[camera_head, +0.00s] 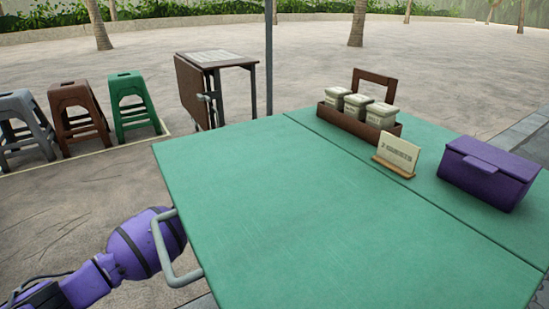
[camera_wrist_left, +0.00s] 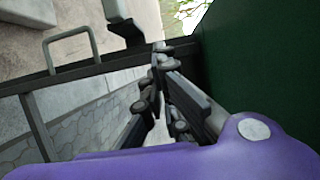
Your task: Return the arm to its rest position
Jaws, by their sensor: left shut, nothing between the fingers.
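My left arm, purple and black, comes in at the lower left of the head view, beside the left edge of the green table (camera_head: 300,220). Its gripper is hidden from the head camera, behind or below the table edge. In the left wrist view my left gripper (camera_wrist_left: 158,62) has its dark fingers together, with nothing between them. It is beside a dark green panel (camera_wrist_left: 262,65) and a dark metal frame (camera_wrist_left: 70,74). My right arm and gripper are in neither view.
A grey handle (camera_head: 165,250) sticks out from the table's left edge, close to my arm. A wooden caddy (camera_head: 340,120) with lidded pots, a small sign (camera_head: 398,153) and a purple box (camera_head: 485,172) stand on the table. Stools (camera_head: 130,103) and a folding table (camera_head: 205,85) stand beyond.

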